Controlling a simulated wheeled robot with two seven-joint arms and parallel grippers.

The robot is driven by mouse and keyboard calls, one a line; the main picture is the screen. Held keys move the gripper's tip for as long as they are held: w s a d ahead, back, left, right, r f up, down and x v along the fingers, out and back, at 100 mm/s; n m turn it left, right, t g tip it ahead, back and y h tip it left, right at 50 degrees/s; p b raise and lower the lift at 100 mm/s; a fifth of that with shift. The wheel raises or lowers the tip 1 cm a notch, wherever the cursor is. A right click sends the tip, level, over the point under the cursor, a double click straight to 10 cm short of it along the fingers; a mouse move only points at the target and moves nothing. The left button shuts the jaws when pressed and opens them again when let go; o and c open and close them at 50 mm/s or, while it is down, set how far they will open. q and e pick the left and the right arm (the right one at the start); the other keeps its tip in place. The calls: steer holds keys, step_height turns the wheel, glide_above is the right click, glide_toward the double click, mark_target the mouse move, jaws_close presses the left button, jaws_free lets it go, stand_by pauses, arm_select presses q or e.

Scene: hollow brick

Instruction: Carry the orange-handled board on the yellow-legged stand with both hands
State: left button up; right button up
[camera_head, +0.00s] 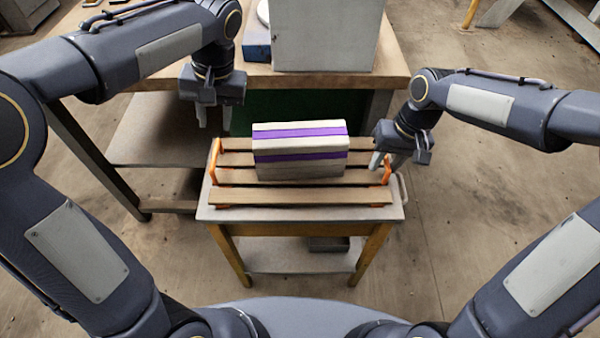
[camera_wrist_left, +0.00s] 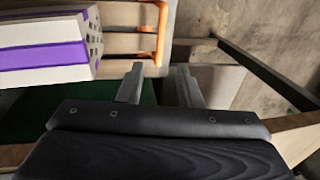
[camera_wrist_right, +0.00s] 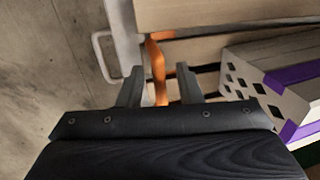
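The slatted wooden board (camera_head: 300,196) lies on the yellow-legged stand (camera_head: 240,258), with an orange handle at each end. A pale hollow brick with purple bands (camera_head: 300,160) sits on the slats. My left gripper (camera_head: 215,118) is open and empty, behind and above the left orange handle (camera_head: 215,160); that handle shows above its fingers in the left wrist view (camera_wrist_left: 162,30). My right gripper (camera_head: 384,162) is open at the right orange handle (camera_head: 387,175). In the right wrist view the handle (camera_wrist_right: 157,70) appears between the fingers; I cannot tell whether they touch.
A wooden workbench (camera_head: 325,82) with a large grey box (camera_head: 325,35) stands close behind the stand. A grey side handle (camera_wrist_right: 103,55) sticks out of the stand's right end. The floor to the right is clear.

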steer(key=shift+r, duration=0.2)
arm_select(q)
steer(key=shift+d+r, duration=0.1)
steer(key=shift+r, duration=0.45)
arm_select(e)
step_height(320, 180, up, 11)
steer(key=d, duration=0.2)
steer(key=shift+d+r, duration=0.15)
steer(key=shift+r, duration=0.05)
arm_select(q)
steer(key=shift+s, duration=0.1)
